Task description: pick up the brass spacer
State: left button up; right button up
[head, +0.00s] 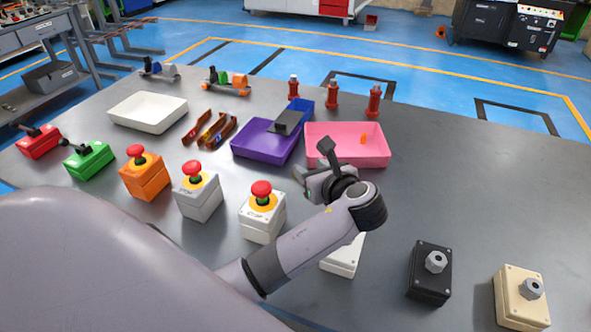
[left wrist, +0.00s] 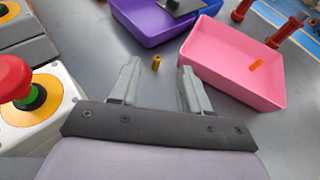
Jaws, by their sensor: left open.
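The brass spacer (left wrist: 156,62) is a small yellow-brown cylinder standing on the grey table in the left wrist view. It lies just beyond and between the fingertips of my left gripper (left wrist: 160,74), which is open and empty. I cannot make out the spacer in the head view, where my left gripper (head: 311,162) hangs over the table in front of the pink tray (head: 350,158). My right gripper is in neither view.
The pink tray holds a small orange piece (head: 363,139). A purple tray (head: 262,147) lies to its left. White (head: 262,207) and grey (head: 197,192) stop-button boxes stand left of my left arm. Red posts (head: 332,98) stand behind. The right side of the table is mostly clear.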

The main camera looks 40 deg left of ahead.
pick_arm(q)
jog(key=f, duration=0.3)
jog(key=shift+w+a+f, duration=0.2)
jog(key=shift+a, duration=0.15)
jog(key=shift+x, duration=3.4)
grip_shut()
